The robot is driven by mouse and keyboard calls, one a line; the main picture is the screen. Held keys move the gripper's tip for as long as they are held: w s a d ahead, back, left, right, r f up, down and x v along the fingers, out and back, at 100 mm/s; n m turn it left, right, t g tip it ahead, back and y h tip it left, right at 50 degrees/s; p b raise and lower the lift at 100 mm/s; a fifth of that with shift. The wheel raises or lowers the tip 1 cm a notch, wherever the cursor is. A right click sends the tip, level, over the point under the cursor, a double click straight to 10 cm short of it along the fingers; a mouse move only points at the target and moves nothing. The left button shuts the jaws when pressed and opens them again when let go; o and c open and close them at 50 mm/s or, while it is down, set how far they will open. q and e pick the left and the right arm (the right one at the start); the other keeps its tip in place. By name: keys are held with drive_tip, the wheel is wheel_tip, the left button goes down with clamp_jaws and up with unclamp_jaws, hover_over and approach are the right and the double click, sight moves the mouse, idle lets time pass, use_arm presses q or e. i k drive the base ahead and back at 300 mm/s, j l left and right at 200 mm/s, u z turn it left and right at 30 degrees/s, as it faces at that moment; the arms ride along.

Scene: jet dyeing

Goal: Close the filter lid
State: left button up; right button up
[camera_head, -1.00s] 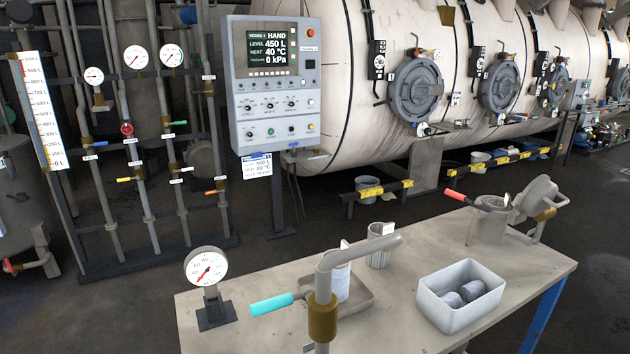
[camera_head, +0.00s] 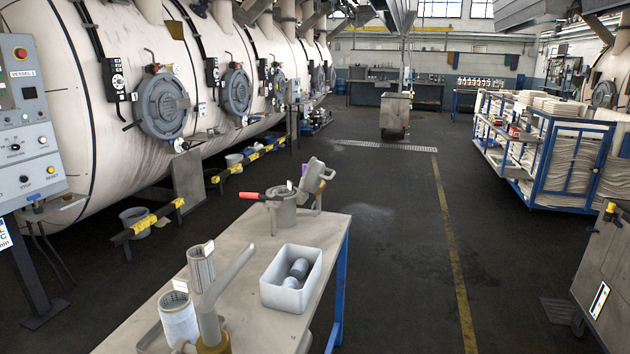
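The filter housing (camera_head: 284,217) is a grey metal pot at the far end of the workbench, with a red-handled lever (camera_head: 252,196) at its left. The filter lid (camera_head: 314,176) is a round grey disc with a small spout-like part. It stands open, tilted up at the right of the housing and apart from its mouth.
Vessels (camera_head: 90,130) line the left.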

sight(311, 180)
drive_tip(key=i+l, duration=0.1)
drive_tip(key=l, duration=0.4)
drive_tip(key=i+l+u, duration=0.15)
drive_tip(key=i+l, duration=0.3)
drive_tip(key=i+l+u, duration=0.1)
drive_tip(key=i+l, duration=0.3)
drive_tip(key=l, duration=0.15)
drive_tip(key=i+l+u, duration=0.15)
drive_tip(key=i+l, duration=0.25)
drive_tip(key=l, duration=0.15)
